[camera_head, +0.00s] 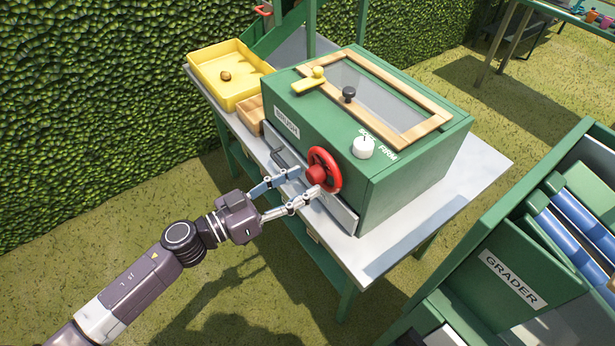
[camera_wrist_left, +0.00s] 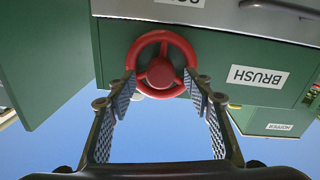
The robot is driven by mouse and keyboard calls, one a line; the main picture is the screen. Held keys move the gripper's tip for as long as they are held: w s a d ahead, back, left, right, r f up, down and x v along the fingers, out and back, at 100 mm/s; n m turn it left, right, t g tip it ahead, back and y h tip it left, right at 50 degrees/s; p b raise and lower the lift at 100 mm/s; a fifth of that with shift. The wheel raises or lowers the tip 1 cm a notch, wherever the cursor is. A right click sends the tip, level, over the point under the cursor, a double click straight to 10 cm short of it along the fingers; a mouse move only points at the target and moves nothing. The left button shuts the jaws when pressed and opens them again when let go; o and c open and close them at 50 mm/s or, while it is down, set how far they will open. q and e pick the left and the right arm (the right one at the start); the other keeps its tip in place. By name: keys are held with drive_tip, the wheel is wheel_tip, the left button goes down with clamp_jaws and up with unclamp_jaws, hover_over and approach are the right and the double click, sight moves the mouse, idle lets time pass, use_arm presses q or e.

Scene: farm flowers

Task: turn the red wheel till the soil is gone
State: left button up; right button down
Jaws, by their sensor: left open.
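The red wheel (camera_head: 331,169) is on the front of the green brush machine (camera_head: 400,185), to the right of its BRUSH label. My left gripper (camera_head: 297,189) is open in front of the wheel, with its fingers spread and pointing at the wheel's hub. In the left wrist view, the red wheel (camera_wrist_left: 160,64) shows between and just beyond the fingertips of my left gripper (camera_wrist_left: 161,82). I cannot tell whether the fingertips touch the rim. No soil can be made out through the machine's wood-framed window (camera_head: 372,92). My right gripper is not in view.
A white knob (camera_head: 363,147) and a yellow latch (camera_head: 309,81) are on the machine's top. A yellow tray (camera_head: 229,69) holding a small brown round thing stands at the table's back left. The green grader (camera_head: 510,280) stands at the right. A hedge is at the left.

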sight(320, 173)
use_arm(q)
drive_tip(key=shift+w+d, duration=0.5)
drive_tip(key=shift+d, duration=0.05)
drive_tip(key=shift+w+d, duration=0.25)
drive_tip(key=shift+d, duration=0.2)
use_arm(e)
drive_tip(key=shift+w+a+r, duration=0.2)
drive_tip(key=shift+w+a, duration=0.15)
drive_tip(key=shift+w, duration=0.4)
use_arm(q)
drive_tip(key=c, duration=1.2)
drive_tip(key=shift+o, duration=0.2)
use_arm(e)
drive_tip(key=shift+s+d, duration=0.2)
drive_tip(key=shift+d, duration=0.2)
